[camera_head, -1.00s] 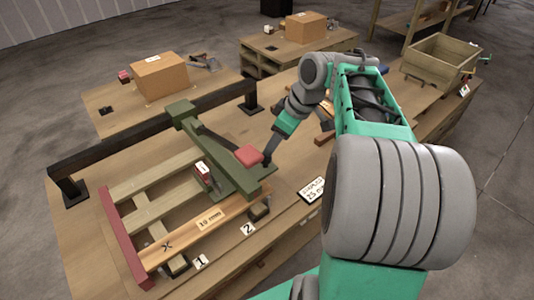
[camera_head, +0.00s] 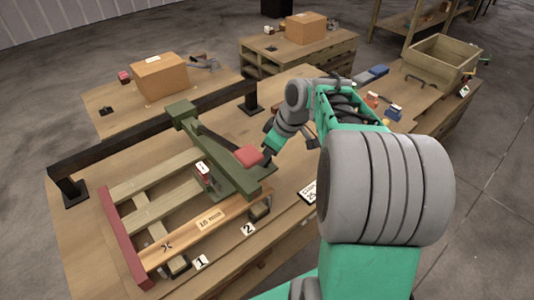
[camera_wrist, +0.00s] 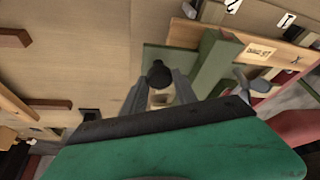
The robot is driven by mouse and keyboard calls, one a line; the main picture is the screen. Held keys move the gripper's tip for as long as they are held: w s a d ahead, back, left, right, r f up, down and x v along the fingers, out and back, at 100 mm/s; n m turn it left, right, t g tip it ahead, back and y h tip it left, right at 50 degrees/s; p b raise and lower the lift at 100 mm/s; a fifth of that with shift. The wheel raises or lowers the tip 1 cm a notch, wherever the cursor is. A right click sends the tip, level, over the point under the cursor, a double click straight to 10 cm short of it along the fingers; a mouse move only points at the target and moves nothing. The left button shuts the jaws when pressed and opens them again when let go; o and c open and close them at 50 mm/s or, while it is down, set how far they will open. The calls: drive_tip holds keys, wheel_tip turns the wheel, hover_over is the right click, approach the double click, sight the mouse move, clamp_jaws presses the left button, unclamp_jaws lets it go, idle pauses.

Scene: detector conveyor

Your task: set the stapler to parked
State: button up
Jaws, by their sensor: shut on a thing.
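The stapler seems to be the green fixture (camera_head: 186,112), with a long arm ending in a red block (camera_head: 249,156), on the workbench beside a wooden frame. My gripper (camera_head: 268,160) is just right of the red block, its fingertips partly hidden in the head view. In the wrist view my gripper (camera_wrist: 159,84) has its two grey fingers closed about a dark round knob (camera_wrist: 159,73). A green plate lies behind the knob, with a green bar (camera_wrist: 215,62) to the right. I cannot tell from the frames whether the knob belongs to the stapler.
The wooden frame has a red end rail (camera_head: 125,238) and a marked front plank (camera_head: 205,222). A black rail (camera_head: 150,130) runs behind. Number cards line the front edge. A wooden crate (camera_head: 440,58) stands at the back right. Cardboard boxes sit on the tables behind.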

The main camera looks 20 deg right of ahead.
clamp_jaws()
idle(0.9)
